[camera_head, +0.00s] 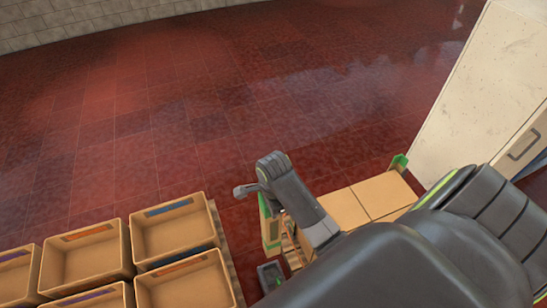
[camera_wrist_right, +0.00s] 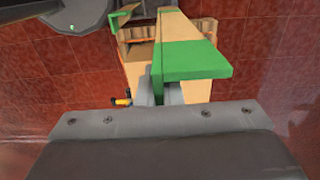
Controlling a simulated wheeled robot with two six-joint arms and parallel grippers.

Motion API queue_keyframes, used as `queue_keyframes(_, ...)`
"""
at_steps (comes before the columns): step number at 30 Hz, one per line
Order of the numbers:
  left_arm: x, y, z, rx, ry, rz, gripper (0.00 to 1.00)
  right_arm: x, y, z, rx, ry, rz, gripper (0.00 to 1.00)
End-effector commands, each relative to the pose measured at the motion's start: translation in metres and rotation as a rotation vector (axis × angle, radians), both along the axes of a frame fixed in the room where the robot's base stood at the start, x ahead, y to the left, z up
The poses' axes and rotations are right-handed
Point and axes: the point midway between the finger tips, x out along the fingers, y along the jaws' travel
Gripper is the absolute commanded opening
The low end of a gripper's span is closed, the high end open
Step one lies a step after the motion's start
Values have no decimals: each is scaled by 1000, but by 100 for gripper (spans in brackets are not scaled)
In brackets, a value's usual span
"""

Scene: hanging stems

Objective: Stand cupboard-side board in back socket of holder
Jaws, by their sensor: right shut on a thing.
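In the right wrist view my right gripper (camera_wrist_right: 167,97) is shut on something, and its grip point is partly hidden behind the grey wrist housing. Right in front of it is a tan piece with green end faces (camera_wrist_right: 190,62), which looks like the held board; its lower part is covered by the gripper. In the head view my right arm (camera_head: 300,205) reaches in from the lower right. Upright tan-and-green piece (camera_head: 268,222) shows beside it, partly covered. I cannot make out the holder or its sockets for certain. My left gripper is not in view.
Open tan bins (camera_head: 175,230) stand close together at lower left. Tan boxes (camera_head: 350,205) lie beyond my arm, with a green corner piece (camera_head: 399,162) at their far end. A pale cupboard (camera_head: 490,90) stands at right. The red tiled floor (camera_head: 200,110) is clear.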

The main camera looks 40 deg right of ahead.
Motion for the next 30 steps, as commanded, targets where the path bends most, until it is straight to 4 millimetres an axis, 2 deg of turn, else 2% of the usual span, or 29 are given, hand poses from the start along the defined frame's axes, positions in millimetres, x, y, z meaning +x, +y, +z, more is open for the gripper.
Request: queue_keyframes(30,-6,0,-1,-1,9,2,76,0,0,-89,0,2,3,0)
